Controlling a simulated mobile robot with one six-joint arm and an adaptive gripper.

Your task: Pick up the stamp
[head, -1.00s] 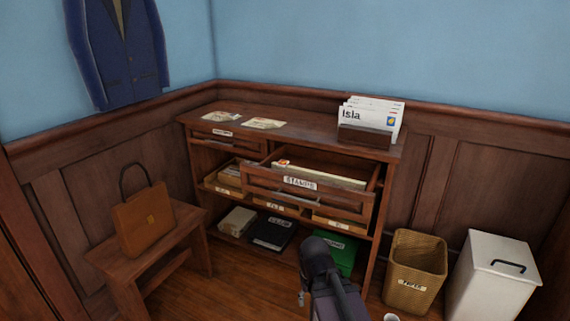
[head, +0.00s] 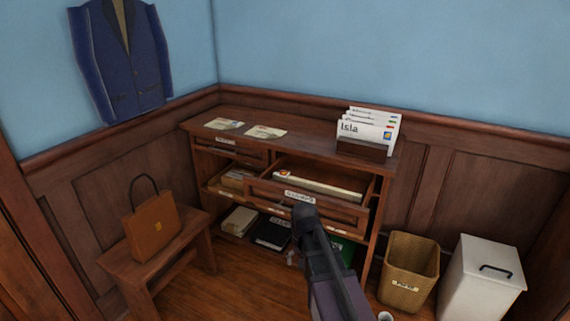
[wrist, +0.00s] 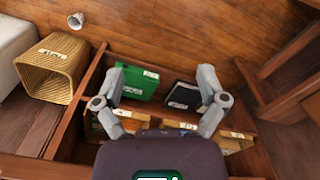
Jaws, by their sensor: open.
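The open drawer (head: 345,210), labelled for stamps, juts from the wooden cabinet in the head view. Inside it, a small colourful square (head: 283,174), which looks like a stamp, lies at the left end of a pale strip (head: 322,185). My arm stands in front of the drawer and hides part of its front. In the wrist view my gripper (wrist: 160,84) is open and empty, its two fingers spread wide over the cabinet front. I cannot make out the stamp in the wrist view.
Envelopes in a holder (head: 366,134) and flat papers (head: 265,132) are on the cabinet top. A green box (wrist: 138,84) and black binder (wrist: 184,95) lie on the lower shelf. A wicker basket (head: 408,275), white bin (head: 482,280) and stool with a brown bag (head: 151,226) stand beside the cabinet.

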